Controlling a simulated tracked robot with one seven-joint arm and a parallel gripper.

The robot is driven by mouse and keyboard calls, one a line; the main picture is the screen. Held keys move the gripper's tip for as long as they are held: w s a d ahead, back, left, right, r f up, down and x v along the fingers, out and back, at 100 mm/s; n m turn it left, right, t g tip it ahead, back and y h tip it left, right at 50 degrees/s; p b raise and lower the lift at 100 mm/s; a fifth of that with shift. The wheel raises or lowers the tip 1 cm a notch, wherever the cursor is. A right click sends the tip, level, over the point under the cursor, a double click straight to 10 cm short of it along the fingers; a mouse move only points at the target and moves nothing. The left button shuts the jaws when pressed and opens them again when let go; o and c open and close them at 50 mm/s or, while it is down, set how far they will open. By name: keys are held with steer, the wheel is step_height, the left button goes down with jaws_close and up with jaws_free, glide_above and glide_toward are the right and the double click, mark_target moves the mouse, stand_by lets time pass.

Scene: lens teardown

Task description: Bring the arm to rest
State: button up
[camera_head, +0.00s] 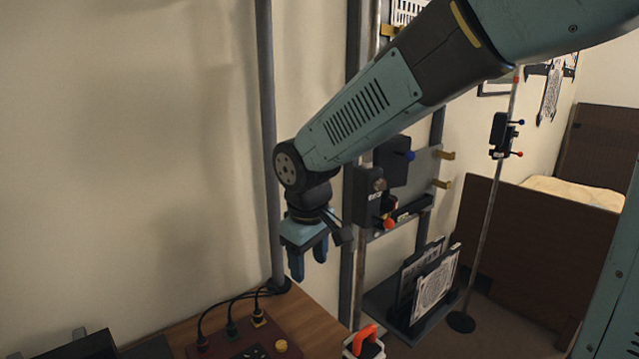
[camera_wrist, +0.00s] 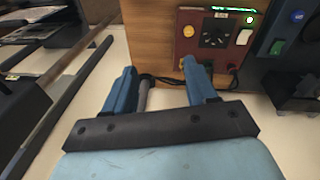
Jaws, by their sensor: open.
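My gripper (camera_head: 308,264) hangs from the teal arm, fingers pointing down, above the back right corner of the wooden table (camera_head: 316,306). Its two blue fingers are apart with nothing between them. In the wrist view my gripper (camera_wrist: 160,85) shows the same open fingers, with the wooden table (camera_wrist: 152,45) beyond them. The arm reaches in from the upper right of the head view, bent at the wrist joint.
A dark red box (camera_head: 240,342) with cables and a yellow knob sits on the table; the red box (camera_wrist: 213,45) also shows in the wrist view. A grey pole (camera_head: 268,150) stands close behind my gripper. A rack (camera_head: 412,290) holding printed panels is at the right.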

steer(key=s+d+r+m+t, duration=0.1)
steer(key=s+d+r+m, duration=0.2)
steer(key=d, duration=0.5)
steer(key=s+d+r+m+t, duration=0.1)
steer(key=s+d+r+m, duration=0.2)
steer(key=d, duration=0.6)
steer(key=s+d+r+m+t, duration=0.1)
steer(key=s+d+r+m, duration=0.3)
steer(key=d, duration=0.4)
steer(key=shift+s+d+t, duration=0.2)
steer(key=shift+d+t, duration=0.15)
steer(key=shift+t, duration=0.05)
